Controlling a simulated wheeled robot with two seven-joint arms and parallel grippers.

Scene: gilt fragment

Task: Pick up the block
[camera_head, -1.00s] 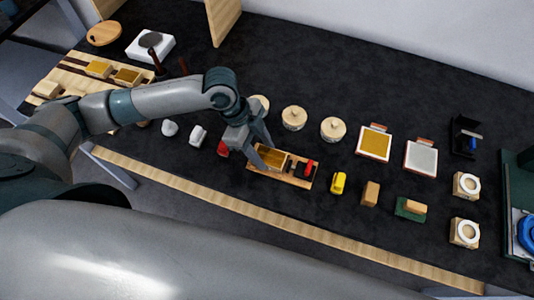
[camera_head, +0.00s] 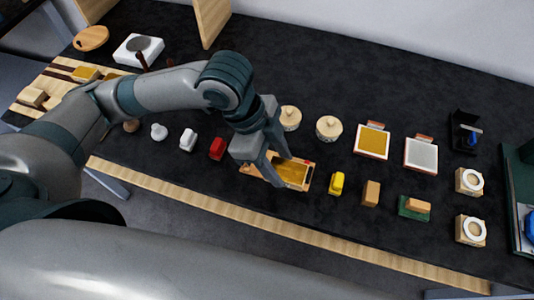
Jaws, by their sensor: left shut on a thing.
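A wooden block with a gold top (camera_head: 293,172) is held between the two fingers of my left gripper (camera_head: 280,168), which is shut on it. The block appears over the wooden tray (camera_head: 252,172), covering most of it, including its right part. The tray lies on the black table top near the front edge. The gripper hides part of the block's left side, and the exact gap between block and tray is hard to tell. My right gripper is not in view.
A red piece (camera_head: 217,148) lies left of the tray and a yellow piece (camera_head: 336,184) right of it. Round wooden pots (camera_head: 329,128) stand behind. A tan block (camera_head: 371,193) and a green-based block (camera_head: 414,207) are further right. The table behind the pots is clear.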

